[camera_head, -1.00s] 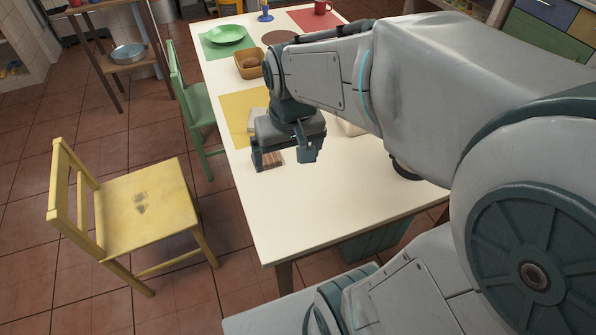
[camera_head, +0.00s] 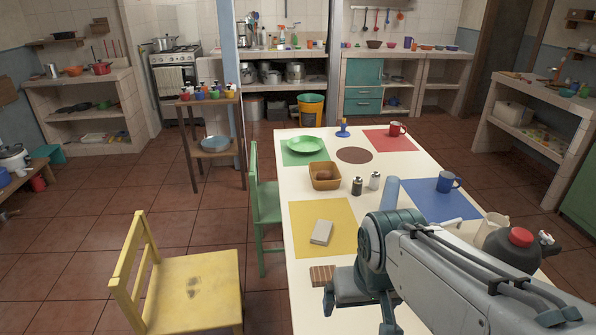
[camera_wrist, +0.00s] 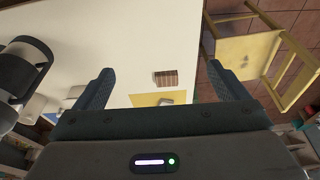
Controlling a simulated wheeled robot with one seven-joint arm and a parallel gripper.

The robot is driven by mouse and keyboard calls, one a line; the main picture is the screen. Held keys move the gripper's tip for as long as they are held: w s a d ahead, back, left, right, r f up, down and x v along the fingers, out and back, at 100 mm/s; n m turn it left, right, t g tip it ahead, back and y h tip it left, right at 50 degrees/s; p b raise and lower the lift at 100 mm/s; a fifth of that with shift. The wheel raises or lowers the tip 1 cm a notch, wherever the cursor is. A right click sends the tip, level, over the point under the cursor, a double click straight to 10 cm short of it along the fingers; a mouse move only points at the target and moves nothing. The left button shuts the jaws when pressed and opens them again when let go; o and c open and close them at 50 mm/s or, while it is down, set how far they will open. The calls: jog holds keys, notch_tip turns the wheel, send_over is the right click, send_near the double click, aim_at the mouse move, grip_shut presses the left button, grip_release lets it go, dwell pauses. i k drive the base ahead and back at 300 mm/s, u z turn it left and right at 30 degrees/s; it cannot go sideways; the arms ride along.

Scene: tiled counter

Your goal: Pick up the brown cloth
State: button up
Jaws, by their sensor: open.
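The brown cloth (camera_head: 321,275) is a small, flat, striped rectangle on the white table, just in front of the yellow mat's near edge. Its right part is close to my arm in the head view. In the wrist view the cloth (camera_wrist: 166,78) shows between the two fingers, some distance beyond them. My gripper (camera_head: 358,312) is open and empty, above the table to the near right of the cloth. In the wrist view both fingers of my gripper (camera_wrist: 160,72) stand wide apart.
A yellow mat (camera_head: 306,244) holds a grey-white block (camera_head: 321,232). Behind are a basket (camera_head: 325,177), two shakers (camera_head: 365,185) and a blue cup (camera_head: 391,191). A dark kettle (camera_head: 513,249) stands right of my arm. A yellow chair (camera_head: 190,290) is at the left.

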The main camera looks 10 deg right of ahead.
aim_at(320, 277)
jog(key=k, duration=1)
jog(key=u, duration=1.7)
jog(key=i, duration=1.15)
jog(key=z, duration=2.4)
jog(key=i, duration=0.5)
jog(key=z, duration=0.05)
